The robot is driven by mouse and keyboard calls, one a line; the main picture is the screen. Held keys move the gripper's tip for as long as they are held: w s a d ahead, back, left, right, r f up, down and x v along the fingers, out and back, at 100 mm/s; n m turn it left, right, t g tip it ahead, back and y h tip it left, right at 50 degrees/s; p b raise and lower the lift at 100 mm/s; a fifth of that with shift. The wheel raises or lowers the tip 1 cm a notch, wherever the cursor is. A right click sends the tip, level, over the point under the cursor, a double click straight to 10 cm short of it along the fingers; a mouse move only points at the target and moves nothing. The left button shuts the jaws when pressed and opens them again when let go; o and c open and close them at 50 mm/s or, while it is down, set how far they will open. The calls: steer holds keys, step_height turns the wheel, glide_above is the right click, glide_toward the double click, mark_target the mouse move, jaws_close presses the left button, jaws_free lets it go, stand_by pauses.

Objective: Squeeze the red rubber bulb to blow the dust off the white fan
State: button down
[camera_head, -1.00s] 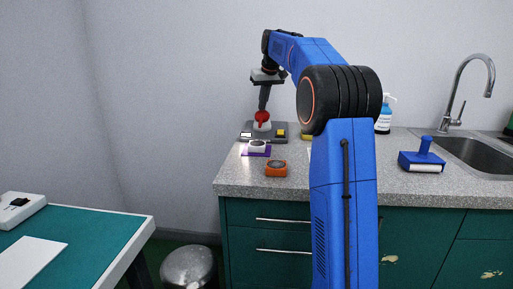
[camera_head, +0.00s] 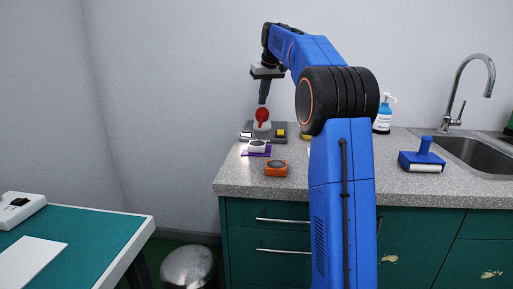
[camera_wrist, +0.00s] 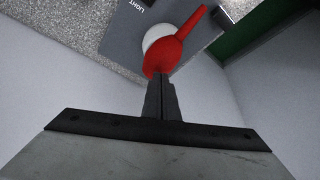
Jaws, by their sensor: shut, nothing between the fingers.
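The red rubber bulb (camera_head: 262,114) sits on a white round support on a dark grey device at the back of the counter. In the wrist view the bulb (camera_wrist: 166,52) shows its narrow nozzle pointing up and right. The white fan (camera_head: 257,145) appears to be the small white unit on a purple base in front of the device. Dust cannot be made out.
The grey device (camera_head: 279,138) has a lit display and a yellow part. An orange unit (camera_head: 276,169) lies nearer the counter's (camera_head: 235,178) front edge.

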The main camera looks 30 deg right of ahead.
steer(key=shift+r, duration=2.45)
steer(key=shift+s, duration=0.1)
